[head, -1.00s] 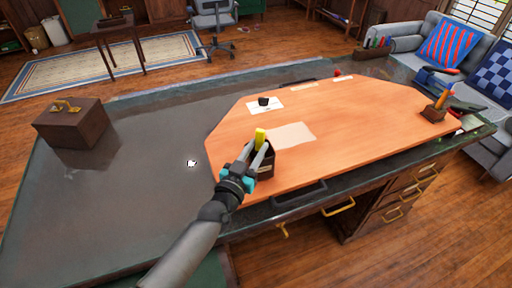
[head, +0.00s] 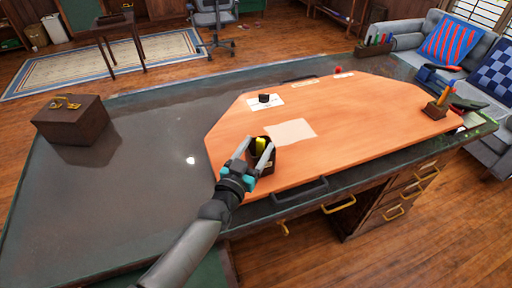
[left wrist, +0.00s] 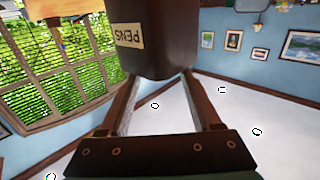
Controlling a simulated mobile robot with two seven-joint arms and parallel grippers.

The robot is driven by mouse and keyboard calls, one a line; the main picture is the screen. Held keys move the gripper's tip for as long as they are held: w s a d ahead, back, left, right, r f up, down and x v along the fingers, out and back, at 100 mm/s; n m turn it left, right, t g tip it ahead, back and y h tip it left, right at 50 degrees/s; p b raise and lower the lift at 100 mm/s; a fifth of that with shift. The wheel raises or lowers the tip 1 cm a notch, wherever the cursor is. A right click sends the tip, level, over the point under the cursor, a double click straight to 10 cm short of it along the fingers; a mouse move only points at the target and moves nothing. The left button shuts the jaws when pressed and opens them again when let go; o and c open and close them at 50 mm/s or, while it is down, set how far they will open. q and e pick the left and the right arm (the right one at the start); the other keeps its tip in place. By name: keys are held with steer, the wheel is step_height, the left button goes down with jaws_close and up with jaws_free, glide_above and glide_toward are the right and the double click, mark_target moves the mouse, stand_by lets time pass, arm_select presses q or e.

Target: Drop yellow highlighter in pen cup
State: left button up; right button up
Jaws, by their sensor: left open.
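The dark pen cup (head: 265,167) stands near the front left edge of the orange desk top. The yellow highlighter (head: 261,143) is inside the cup, with its upper part showing near the rim and its lower part hidden by the walls. My left gripper (head: 253,152) is open, with its fingers apart at the near side of the cup, and holds nothing. In the left wrist view the cup (left wrist: 165,45) with its "PENS" label lies just beyond the two spread fingers; the highlighter is not visible there. My right gripper is not in view.
A small black item (head: 264,98) sits on a white card farther back. A wooden pen holder (head: 436,110) stands at the desk's right end. A brown box (head: 70,121) with a yellow handle sits at the left. The dark desk surface between is clear.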

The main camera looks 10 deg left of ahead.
arm_select(q)
steer(key=shift+s, duration=0.1)
steer(key=s+a+p, duration=0.1)
steer(key=s+a, duration=0.2)
steer(key=s, duration=1.1)
steer(key=shift+s, duration=0.4)
stand_by(0.4)
